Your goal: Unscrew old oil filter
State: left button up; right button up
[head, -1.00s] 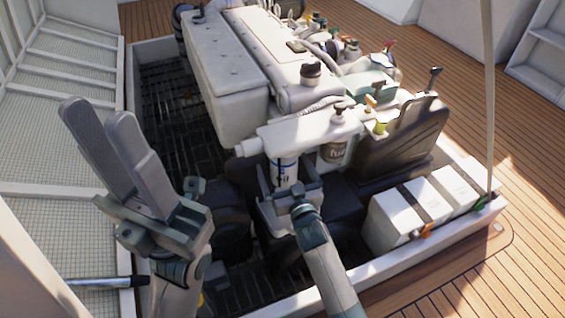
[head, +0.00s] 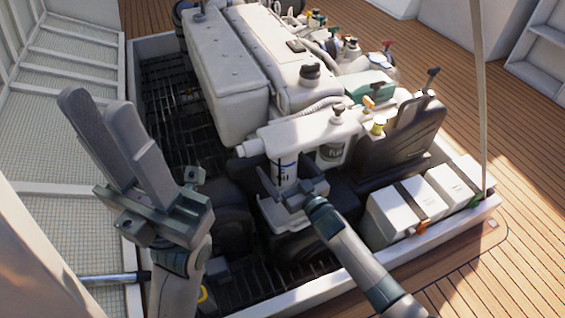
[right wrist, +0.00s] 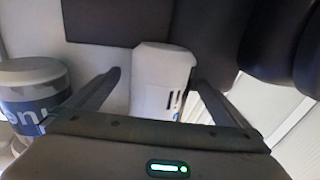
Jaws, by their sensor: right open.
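The old oil filter (head: 285,170) is a white cylinder with dark lettering, hanging upright below the white housing (head: 305,133) at the near end of the engine. My right gripper (head: 290,184) is at the filter's lower part, fingers open. In the right wrist view the open fingers (right wrist: 155,85) have the white filter (right wrist: 158,75) between them, nearer the right finger. I cannot tell whether that finger touches it. My left gripper (head: 98,100) is raised over the left side of the hatch, its fingers apart and empty.
A fuel filter (head: 332,152) with a dark label hangs right of the oil filter, and shows at the left in the right wrist view (right wrist: 35,100). White batteries (head: 405,208) stand at the right. The hatch's pale rim (head: 330,285) borders the near side.

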jog(key=shift+w+d+r+n+g+y+p, duration=0.1)
jog(key=shift+d+n+g+y+p, duration=0.3)
jog(key=shift+y, duration=0.3)
jog(key=shift+a+n+g+y, duration=0.25)
jog(key=shift+n+g+y, duration=0.45)
jog(key=shift+n+y, duration=0.1)
jog(key=c, duration=2)
jog(key=shift+a+m+t+h, duration=0.1)
jog(key=shift+m+t+h, duration=0.6)
jog(key=shift+h, duration=0.1)
jog(key=shift+m+t+h+p, duration=0.3)
jog(key=shift+m+h, duration=0.2)
jog(key=shift+t+h, duration=0.3)
jog(key=shift+h, duration=0.1)
